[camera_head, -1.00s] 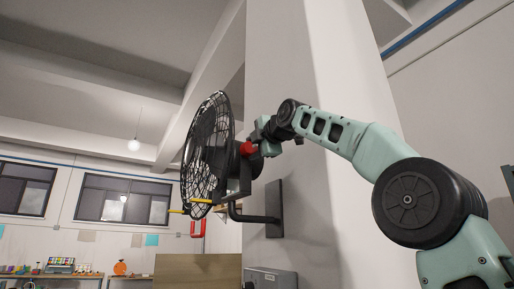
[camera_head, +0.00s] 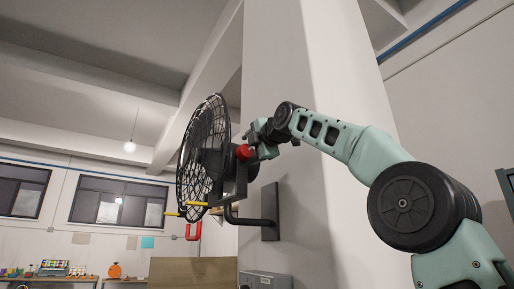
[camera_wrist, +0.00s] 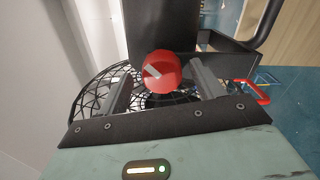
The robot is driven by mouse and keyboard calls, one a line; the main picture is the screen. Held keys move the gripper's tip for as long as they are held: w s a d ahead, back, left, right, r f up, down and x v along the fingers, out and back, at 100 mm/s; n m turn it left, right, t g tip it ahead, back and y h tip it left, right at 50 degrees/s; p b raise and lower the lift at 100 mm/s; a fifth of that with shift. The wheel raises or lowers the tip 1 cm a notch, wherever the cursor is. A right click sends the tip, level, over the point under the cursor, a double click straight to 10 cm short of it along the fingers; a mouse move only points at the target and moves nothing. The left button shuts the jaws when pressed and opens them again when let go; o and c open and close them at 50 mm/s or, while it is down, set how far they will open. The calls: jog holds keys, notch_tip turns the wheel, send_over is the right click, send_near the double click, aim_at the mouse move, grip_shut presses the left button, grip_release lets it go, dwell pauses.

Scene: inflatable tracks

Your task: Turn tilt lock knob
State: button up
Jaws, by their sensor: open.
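The tilt lock knob is a round red knob (camera_wrist: 161,71) with a pale line across its face, in the middle of the wrist view. In the head view the red knob (camera_head: 244,152) sits on the near side of the black fan (camera_head: 205,155), beside its bracket. My gripper (camera_wrist: 160,88) is open, with one grey finger on each side of the knob. I cannot tell whether either finger touches it. In the head view my gripper (camera_head: 257,147) is right at the knob, and its fingertips are hard to make out.
The fan hangs from a black wall arm (camera_head: 262,219) fixed to a pale pillar (camera_head: 290,60). Yellow bars and a red handle (camera_head: 193,231) show below the fan. A grey box (camera_head: 265,280) is low down. A workbench with small items stands far left.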

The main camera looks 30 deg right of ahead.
jog(key=s+b, duration=0.8)
jog(key=s, duration=0.9)
jog(key=shift+s, duration=0.3)
jog(key=shift+d, duration=0.1)
